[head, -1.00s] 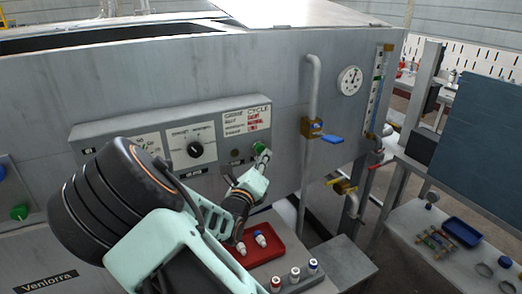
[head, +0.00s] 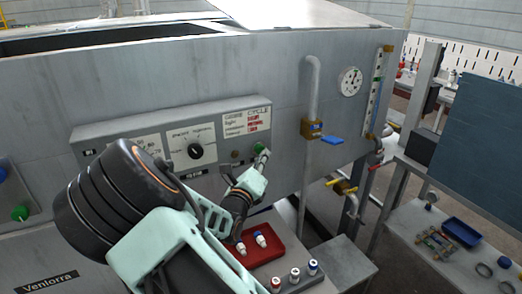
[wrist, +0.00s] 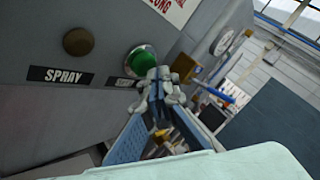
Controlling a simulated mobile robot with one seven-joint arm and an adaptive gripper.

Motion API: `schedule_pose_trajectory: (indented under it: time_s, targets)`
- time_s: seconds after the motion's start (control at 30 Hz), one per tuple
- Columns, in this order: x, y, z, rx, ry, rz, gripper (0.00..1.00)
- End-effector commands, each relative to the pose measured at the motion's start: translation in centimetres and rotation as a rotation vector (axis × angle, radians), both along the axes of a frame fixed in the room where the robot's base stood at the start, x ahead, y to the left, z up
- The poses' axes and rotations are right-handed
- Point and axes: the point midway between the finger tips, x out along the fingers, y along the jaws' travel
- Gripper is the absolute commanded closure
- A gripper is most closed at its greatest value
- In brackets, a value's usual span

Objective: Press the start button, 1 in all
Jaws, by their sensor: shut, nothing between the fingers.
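The green start button (head: 258,148) sits at the right end of the grey control panel (head: 105,133), under the white cycle notice. It also shows in the wrist view as a green dome in a pale ring (wrist: 142,58). My gripper (head: 263,157) is shut and empty, with its tips right at the button's lower right side. In the wrist view the gripper tips (wrist: 157,76) overlap the lower right edge of the button. I cannot tell whether they touch it. The label under the button is partly hidden by the fingers.
A brown button (wrist: 78,41) labelled SPRAY is left of the green one. A dial (head: 195,151) is further left. A red tray (head: 277,247) with small bottles lies below. A pipe with a blue-handled valve (head: 331,140) stands to the right.

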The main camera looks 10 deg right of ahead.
Motion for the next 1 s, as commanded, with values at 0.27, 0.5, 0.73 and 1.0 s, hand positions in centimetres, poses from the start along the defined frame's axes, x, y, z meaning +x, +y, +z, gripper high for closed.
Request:
schedule_pose_trajectory:
  time_s: [0.27, 0.5, 0.73, 1.0]
  targets:
    - [0.08, 0.03, -0.04, -0.001, 0.0, 0.0, 1.0]
    - [0.2, 0.06, -0.02, -0.001, 0.0, 0.0, 1.0]
    - [0.48, 0.15, -0.01, 0.0, 0.001, -0.001, 1.0]
    - [0.81, 0.26, 0.01, 0.0, 0.0, 0.0, 1.0]
